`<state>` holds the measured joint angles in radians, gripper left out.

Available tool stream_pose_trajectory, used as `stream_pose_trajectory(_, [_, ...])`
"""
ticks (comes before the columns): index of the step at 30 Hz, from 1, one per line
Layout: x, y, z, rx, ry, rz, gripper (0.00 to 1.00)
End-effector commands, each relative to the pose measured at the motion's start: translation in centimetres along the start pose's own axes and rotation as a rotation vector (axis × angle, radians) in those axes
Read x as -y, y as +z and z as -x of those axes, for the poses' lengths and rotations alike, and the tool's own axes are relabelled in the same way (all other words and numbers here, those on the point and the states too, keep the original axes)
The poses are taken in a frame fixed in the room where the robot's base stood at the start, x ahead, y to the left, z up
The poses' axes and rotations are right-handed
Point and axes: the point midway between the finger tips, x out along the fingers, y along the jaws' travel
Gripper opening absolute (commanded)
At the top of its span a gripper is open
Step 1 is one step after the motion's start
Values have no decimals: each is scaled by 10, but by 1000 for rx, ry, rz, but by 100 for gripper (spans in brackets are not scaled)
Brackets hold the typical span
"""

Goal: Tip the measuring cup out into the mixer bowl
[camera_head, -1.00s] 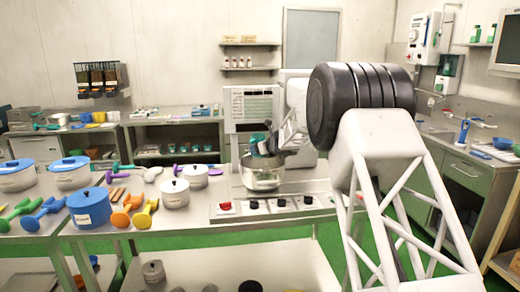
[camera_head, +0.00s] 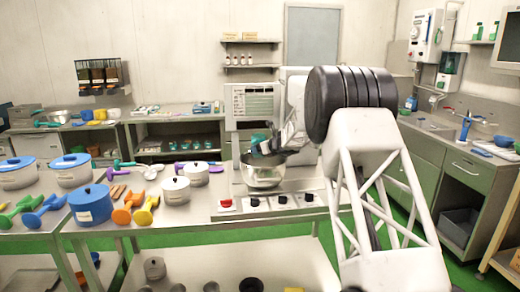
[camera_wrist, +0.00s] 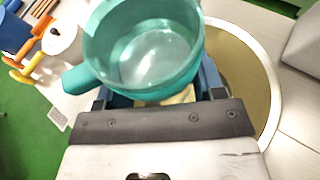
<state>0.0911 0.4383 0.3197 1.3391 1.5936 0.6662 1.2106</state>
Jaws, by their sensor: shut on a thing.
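The teal measuring cup (camera_wrist: 150,50) fills the upper middle of the wrist view, its open mouth towards the camera and its handle to the lower left. Its pale floor shows, with no clear contents. My gripper (camera_wrist: 158,97) is shut on the cup; the cup hides part of the fingers. The mixer bowl (camera_wrist: 262,75) lies below and to the right of the cup, with a bright rim and a yellowish inside. In the head view the cup (camera_head: 259,138) is above the back left of the steel bowl (camera_head: 263,179), and my gripper (camera_head: 276,152) is beside it. The cup's tilt is unclear.
The mixer (camera_head: 298,90) stands close behind the bowl, with its control panel (camera_head: 252,107) at the left. White pots (camera_head: 176,191), blue-lidded pots (camera_head: 90,205) and coloured scoops (camera_head: 145,212) crowd the counter to the left. Red and black knobs (camera_head: 226,203) line the front.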

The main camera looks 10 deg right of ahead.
Motion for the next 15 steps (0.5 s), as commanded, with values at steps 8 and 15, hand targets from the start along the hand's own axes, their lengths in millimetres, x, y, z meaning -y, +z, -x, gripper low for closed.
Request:
stream_pose_trajectory(8, [0,0,0,1,1,-2,34])
stream_pose_trajectory(15, [-2,-4,-2,2,11,-29,34])
